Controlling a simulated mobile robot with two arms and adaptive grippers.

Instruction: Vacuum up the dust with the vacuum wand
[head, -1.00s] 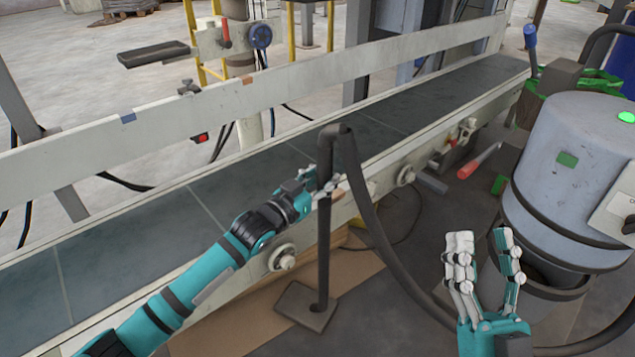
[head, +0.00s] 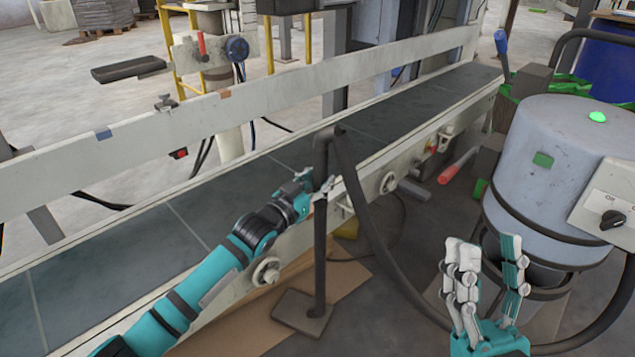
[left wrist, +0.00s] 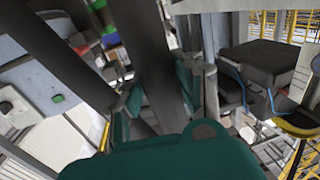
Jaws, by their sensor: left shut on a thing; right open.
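The vacuum wand (head: 320,240) is a dark upright tube with a flat floor nozzle (head: 302,314) at its foot and a hose (head: 368,225) bending from its top. My left gripper (head: 318,190) is shut on the wand's upper part, beside the conveyor. The wand also shows between the fingers in the left wrist view (left wrist: 150,60). The hose runs toward the grey vacuum drum (head: 555,160), which has a lit green lamp (head: 597,117) and an off/on knob (head: 612,220). My right gripper (head: 485,265) is open and empty in front of the drum. I cannot make out the dust.
The long conveyor with a dark belt (head: 120,250) and pale rails crosses the view. A brown flat sheet (head: 345,280) lies on the floor under the nozzle. A red-handled lever (head: 455,168) sticks out from the conveyor's side. A blue barrel (head: 605,60) stands at the back right.

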